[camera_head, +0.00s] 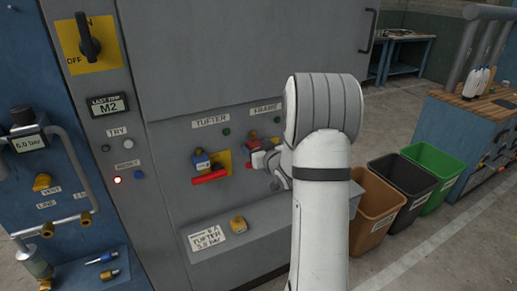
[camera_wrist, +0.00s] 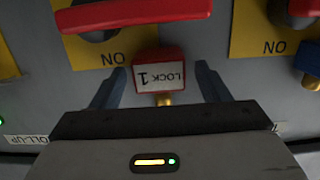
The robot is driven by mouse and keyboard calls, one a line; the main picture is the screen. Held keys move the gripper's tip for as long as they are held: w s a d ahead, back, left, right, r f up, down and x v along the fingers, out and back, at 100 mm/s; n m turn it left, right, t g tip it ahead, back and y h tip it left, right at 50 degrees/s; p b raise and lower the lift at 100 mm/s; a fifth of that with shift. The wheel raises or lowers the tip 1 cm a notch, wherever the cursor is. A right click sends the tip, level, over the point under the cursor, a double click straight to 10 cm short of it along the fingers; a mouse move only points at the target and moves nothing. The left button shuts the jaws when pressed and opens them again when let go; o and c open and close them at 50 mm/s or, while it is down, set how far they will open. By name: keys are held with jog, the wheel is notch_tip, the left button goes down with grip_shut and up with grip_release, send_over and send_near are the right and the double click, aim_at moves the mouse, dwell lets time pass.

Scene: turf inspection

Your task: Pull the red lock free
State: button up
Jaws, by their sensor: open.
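The red lock (camera_wrist: 160,56) has a white label reading LOCK 1, upside down in the wrist view, and a brass part at its lower end. It sits at the edge of a yellow plate marked ON, close to a red handle (camera_wrist: 133,14). My gripper (camera_wrist: 160,68) is open, with one dark finger on each side of the lock. Small gaps show between the fingers and the lock, so it is not clamped. In the head view my arm and wrist partly hide this spot on the grey cabinet.
A blue lock (camera_head: 201,160) hangs by the neighbouring red handle (camera_head: 209,177), under the TUFTER label (camera_head: 211,121). A ledge (camera_head: 262,228) with a brass-coloured lock (camera_head: 238,224) juts out below. Brown (camera_head: 374,211), black (camera_head: 404,187) and green (camera_head: 434,176) bins stand to the right.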

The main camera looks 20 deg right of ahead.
jog(key=c, duration=1.2)
jog(key=o, duration=0.5)
jog(key=c, duration=0.4)
jog(key=shift+o, duration=0.2)
jog(key=shift+s, duration=0.2)
jog(key=shift+s+b, duration=0.55)
jog(key=shift+s, duration=1.05)
jog(key=shift+s+d, duration=0.1)
jog(key=shift+s, duration=0.05)
jog(key=shift+s+d+b, duration=0.1)
jog(key=shift+s+b, duration=0.3)
jog(key=shift+s, duration=2.1)
